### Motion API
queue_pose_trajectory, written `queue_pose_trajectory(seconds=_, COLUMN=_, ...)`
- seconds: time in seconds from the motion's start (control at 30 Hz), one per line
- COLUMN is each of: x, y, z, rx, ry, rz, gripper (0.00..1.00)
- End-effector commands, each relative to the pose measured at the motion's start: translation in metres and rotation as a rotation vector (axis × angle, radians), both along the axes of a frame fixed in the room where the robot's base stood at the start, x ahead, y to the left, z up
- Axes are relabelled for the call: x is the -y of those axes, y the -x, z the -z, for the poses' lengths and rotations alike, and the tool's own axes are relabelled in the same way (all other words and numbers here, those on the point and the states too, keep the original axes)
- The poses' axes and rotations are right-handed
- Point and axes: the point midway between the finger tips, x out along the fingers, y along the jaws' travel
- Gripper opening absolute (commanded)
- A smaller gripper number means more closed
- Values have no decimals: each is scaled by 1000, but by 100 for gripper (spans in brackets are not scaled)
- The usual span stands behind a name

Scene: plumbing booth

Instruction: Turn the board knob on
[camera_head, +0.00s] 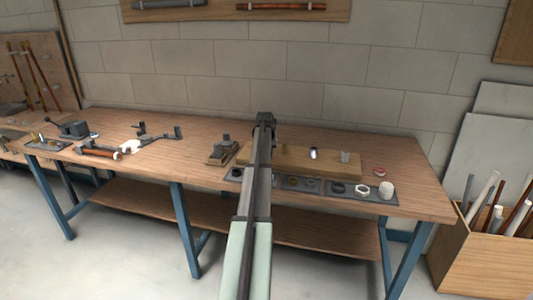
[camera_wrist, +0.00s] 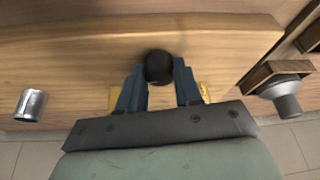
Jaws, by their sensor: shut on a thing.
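The wooden board (camera_head: 325,167) lies on the workbench, right of my arm in the head view. In the wrist view the board (camera_wrist: 210,38) fills the upper part. The dark round knob (camera_wrist: 160,66) stands on it between my fingers. My gripper (camera_wrist: 161,80) is shut on the knob, with one blue-grey finger on each side. In the head view my arm hides the knob and the fingertips. The knob's turn angle cannot be read, as its face looks plain and dark.
A shiny metal fitting (camera_head: 313,153) and a grey cylinder (camera_head: 345,157) stand on the board. A grey device (camera_head: 222,151) stands left of my arm. A dark tray (camera_head: 345,190) with several small parts lies in front. Tools lie farther left on the workbench (camera_head: 190,170).

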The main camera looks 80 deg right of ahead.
Motion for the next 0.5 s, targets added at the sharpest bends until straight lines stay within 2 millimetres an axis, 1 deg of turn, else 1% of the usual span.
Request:
queue_pose_trajectory(seconds=0.2, x=0, y=-1, z=0, rx=0, ry=0, rz=116, gripper=4)
queue_pose_trajectory(seconds=0.5, x=0, y=-1, z=0, rx=0, ry=0, rz=191, gripper=4)
